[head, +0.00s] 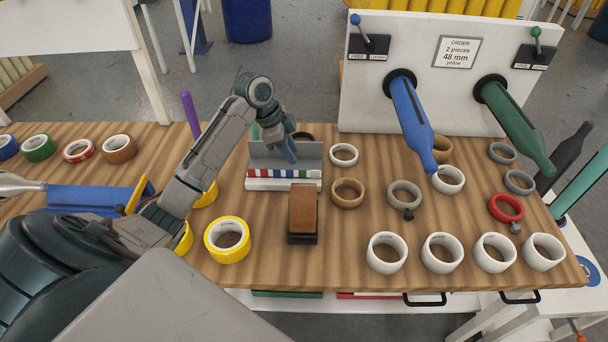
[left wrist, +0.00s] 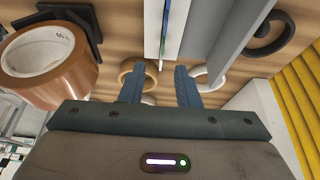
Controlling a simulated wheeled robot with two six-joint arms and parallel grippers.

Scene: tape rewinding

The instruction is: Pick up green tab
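A small rack (head: 284,184) with red, blue and white tabs along its front stands on the wooden table. In the left wrist view a narrow blue-green strip (left wrist: 166,24) shows beside the rack's grey plate (left wrist: 222,42). My left gripper (head: 290,157) is above the rack, pointing down. Its two blue fingers (left wrist: 160,72) are apart with nothing held between them. My right gripper is not in view.
A brown tape roll (head: 303,208) stands on a black holder in front of the rack. A yellow tape roll (head: 227,240) lies to its left. Several white, tan and red rings lie to the right. A white panel (head: 357,98) with blue (head: 411,122) and green (head: 515,125) spindles stands behind.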

